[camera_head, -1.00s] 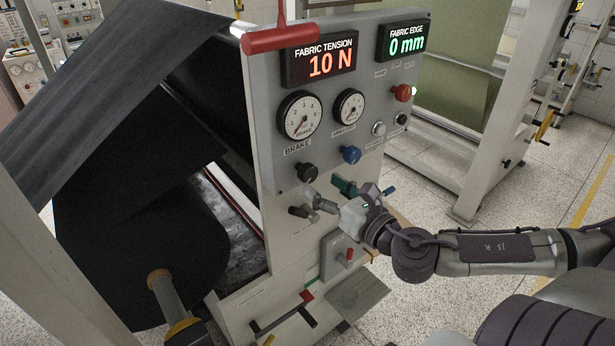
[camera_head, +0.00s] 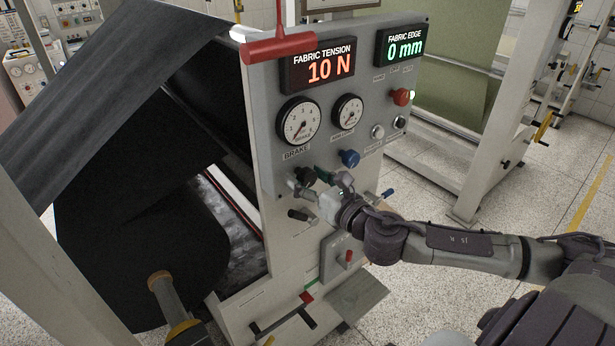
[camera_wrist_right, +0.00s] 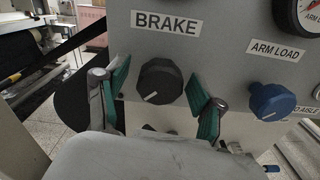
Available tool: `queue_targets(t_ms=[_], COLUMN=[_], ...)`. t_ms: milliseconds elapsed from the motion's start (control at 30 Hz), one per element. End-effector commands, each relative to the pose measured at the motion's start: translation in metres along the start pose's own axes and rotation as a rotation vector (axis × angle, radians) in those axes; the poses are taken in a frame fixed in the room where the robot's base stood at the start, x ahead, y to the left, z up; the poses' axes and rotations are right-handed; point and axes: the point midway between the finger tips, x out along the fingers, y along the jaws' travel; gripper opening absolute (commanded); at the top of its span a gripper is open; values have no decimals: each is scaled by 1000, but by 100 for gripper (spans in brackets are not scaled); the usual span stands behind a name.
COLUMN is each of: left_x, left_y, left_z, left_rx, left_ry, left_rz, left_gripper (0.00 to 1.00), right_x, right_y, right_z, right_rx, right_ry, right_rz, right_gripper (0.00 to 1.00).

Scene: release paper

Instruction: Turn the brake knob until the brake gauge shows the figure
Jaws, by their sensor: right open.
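The black brake knob (camera_head: 305,175) is on the grey panel under the BRAKE label; in the right wrist view the knob (camera_wrist_right: 159,82) shows a white pointer mark aimed down and left. The brake gauge (camera_head: 298,121) is a white dial above it, its needle at the low left of the scale. My right gripper (camera_head: 318,178) is at the knob in the head view. In the right wrist view its green-padded fingers (camera_wrist_right: 160,98) are open, one on each side of the knob, with gaps and no clear contact. My left gripper is not in view.
The blue arm load knob (camera_head: 349,158) is close to the right of the brake knob, under a second gauge (camera_head: 347,112). A red button (camera_head: 401,97) is farther right. A black lever (camera_head: 300,214) sits below.

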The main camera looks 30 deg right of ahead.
Motion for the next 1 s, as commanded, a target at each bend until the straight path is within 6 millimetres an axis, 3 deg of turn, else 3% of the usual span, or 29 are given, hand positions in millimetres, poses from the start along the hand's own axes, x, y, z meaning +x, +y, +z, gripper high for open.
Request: queue_targets(t_ms=[67, 400, 733, 1000], left_x=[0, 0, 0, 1], left_y=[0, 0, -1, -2], left_z=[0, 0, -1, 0], left_rx=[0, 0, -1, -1], left_ry=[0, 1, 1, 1], left_rz=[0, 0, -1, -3], left_gripper=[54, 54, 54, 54], right_x=[0, 0, 0, 0], right_y=[0, 0, 0, 0], right_z=[0, 0, 0, 0], right_rx=[0, 0, 52, 230], right_ry=[0, 0, 0, -1], right_rz=[0, 0, 0, -1], right_gripper=[63, 8, 8, 8])
